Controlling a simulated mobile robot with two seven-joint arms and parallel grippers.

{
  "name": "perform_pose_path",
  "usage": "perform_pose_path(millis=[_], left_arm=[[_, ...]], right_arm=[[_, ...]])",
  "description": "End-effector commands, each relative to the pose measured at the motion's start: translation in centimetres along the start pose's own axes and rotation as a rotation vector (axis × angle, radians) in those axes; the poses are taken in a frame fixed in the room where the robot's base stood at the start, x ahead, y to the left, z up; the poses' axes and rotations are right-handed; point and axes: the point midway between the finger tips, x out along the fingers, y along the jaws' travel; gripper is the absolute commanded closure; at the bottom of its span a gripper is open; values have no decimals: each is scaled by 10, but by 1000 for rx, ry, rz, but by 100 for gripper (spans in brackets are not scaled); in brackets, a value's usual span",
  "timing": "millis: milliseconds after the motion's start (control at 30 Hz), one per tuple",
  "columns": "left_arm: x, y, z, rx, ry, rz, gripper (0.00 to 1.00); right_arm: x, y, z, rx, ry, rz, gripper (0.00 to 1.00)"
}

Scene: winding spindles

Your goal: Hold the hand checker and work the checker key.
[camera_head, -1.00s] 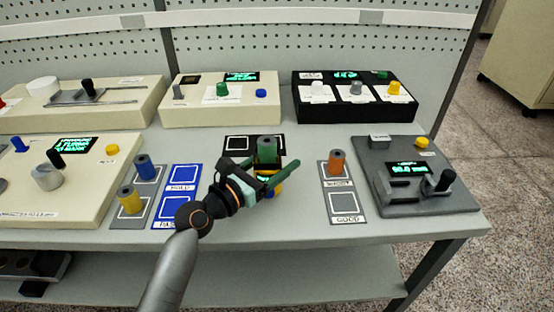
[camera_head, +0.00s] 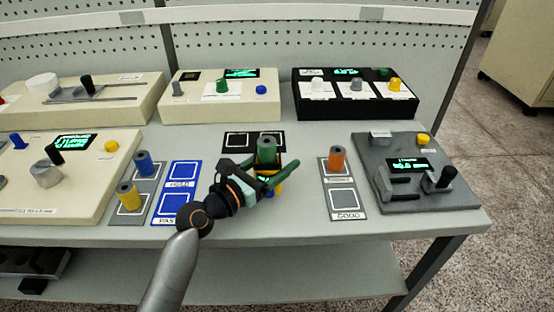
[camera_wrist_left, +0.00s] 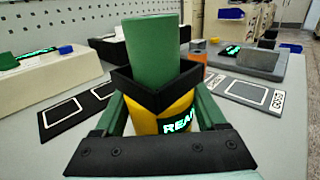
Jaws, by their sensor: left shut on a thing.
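The hand checker is a yellow body with a black V-shaped cradle on top and a lit display starting "READ" (camera_wrist_left: 165,112) in the left wrist view. A green spindle (camera_wrist_left: 152,50) stands upright in the cradle; it also shows in the head view (camera_head: 266,150). My left gripper (camera_head: 262,180) is shut on the checker's yellow body, one green finger on each side. In the head view the gripper hides much of the checker. I cannot make out the checker key. My right gripper is not in view.
An orange spindle (camera_head: 337,159) stands on a grey card, with an empty GOOD square (camera_head: 344,202) nearer. A grey gauge (camera_head: 415,172) is to the right. Blue (camera_head: 145,163) and yellow (camera_head: 128,195) spindles and a blue card (camera_head: 178,192) are left. A black card lies behind the checker.

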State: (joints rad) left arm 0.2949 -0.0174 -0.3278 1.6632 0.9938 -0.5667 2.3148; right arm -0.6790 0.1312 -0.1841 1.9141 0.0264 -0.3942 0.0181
Motion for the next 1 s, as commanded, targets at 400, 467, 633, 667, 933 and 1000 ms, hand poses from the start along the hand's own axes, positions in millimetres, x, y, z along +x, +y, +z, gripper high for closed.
perform_pose_path(millis=[400, 467, 633, 667, 933, 1000], left_arm=[[0, -1, -4, -2, 9, -2, 100], [0, -1, -4, -2, 9, -2, 100], [0, -1, -5, -2, 11, -2, 100], [0, -1, -5, -2, 11, -2, 100], [0, -1, -6, -2, 13, -3, 100], [0, -1, -6, -2, 14, -3, 100]], right_arm=[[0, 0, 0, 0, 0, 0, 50], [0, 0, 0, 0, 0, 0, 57], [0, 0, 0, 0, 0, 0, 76], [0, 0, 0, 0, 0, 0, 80], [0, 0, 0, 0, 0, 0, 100], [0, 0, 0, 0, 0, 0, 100]])
